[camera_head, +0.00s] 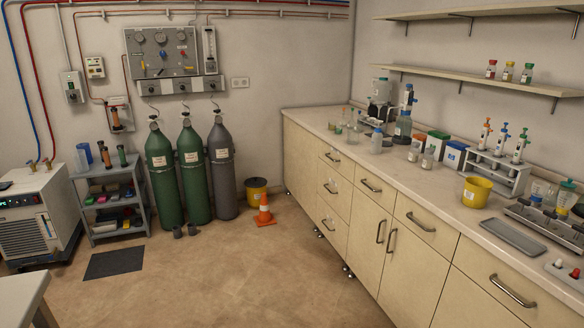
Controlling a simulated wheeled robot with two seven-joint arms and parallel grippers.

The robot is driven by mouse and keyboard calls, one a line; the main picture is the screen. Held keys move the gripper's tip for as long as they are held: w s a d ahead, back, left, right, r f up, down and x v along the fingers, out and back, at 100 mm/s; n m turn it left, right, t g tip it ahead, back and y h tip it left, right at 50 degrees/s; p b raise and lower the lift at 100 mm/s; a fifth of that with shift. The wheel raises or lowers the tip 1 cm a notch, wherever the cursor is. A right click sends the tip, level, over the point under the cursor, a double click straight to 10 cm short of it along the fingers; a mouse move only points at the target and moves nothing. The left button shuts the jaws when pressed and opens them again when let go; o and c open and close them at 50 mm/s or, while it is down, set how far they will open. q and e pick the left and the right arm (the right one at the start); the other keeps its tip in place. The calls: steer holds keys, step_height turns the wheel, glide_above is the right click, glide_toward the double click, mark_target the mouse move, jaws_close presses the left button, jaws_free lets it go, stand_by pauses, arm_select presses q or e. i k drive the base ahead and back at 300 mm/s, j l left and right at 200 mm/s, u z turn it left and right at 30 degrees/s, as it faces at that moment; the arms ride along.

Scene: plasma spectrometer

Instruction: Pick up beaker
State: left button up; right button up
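Several small clear glass vessels that look like beakers stand on the long counter (455,195) on the right. One glass vessel with greenish contents (353,130) is near the far end. A larger clear vessel (543,190) stands near the right edge, partly hidden by things in front. I cannot tell which one is the task's beaker. Neither of my grippers is in view.
A yellow bucket (477,192), a pipette rack (496,170) and a grey tray (513,238) occupy the counter. Gas cylinders (191,172), an orange cone (265,209), a shelf cart (110,195) and a chiller (36,215) stand along the back and left. The middle floor is clear.

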mark_target(338, 126)
steer(key=i+z, duration=0.5)
steer(key=i, duration=2)
steer(key=j+z, duration=0.1)
steer(key=z, duration=0.25)
steer(key=i+j+z, duration=0.15)
steer(key=z, duration=0.2)
steer(key=j+z, duration=0.1)
steer(key=z, duration=0.25)
